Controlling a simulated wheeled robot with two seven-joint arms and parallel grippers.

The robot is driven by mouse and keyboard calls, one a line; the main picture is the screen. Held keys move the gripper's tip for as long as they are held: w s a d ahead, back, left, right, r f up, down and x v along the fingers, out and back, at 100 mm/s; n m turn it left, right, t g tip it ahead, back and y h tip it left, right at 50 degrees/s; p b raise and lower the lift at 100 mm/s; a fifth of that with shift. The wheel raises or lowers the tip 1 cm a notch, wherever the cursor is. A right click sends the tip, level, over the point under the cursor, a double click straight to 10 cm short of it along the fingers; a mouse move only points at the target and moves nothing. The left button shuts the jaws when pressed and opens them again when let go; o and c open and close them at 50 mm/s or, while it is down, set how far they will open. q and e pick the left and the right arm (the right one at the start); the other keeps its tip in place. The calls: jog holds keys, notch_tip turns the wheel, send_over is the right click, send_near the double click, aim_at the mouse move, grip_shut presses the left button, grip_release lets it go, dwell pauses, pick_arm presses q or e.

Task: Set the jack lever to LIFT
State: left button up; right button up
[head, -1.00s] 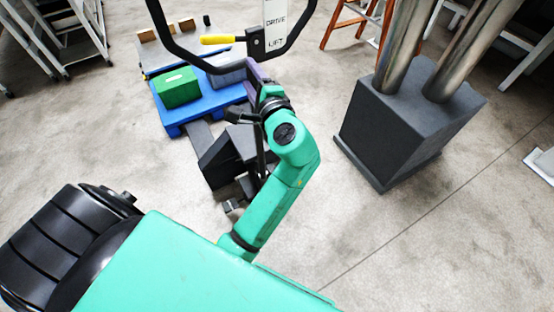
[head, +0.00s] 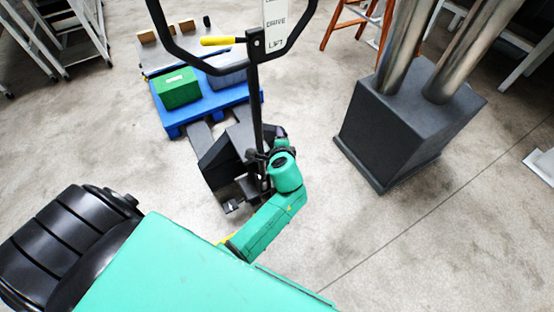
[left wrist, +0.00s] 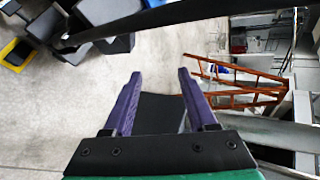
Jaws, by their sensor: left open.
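The jack's lever with a yellow grip (head: 218,41) sticks out to the left from a black pivot on the jack handle (head: 160,20). It lies about level in the picture. The white label (head: 276,12) beside it reads DRIVE above and LIFT below. The pivot is close to the LIFT word, but I cannot tell the setting. My left arm reaches to the handle's shaft, low and well below the lever; its gripper is mostly hidden in the head view. In the left wrist view my left gripper (left wrist: 160,75) is open with nothing between its purple fingers. My right gripper is out of view.
A blue pallet (head: 215,105) carries a green box (head: 177,88) beyond the jack body (head: 222,165). A dark block with steel columns (head: 390,135) stands to the right. An orange ladder (left wrist: 235,92) shows in the wrist view. Floor between jack and block is clear.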

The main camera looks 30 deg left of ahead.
pick_arm(q)
notch_tip(320, 180, down, 8)
jog(key=s+g+h, duration=0.1)
jog(key=s, duration=0.1)
jog(key=shift+d+h, duration=0.3)
jog(key=shift+d, duration=0.15)
jog(key=shift+s, duration=0.1)
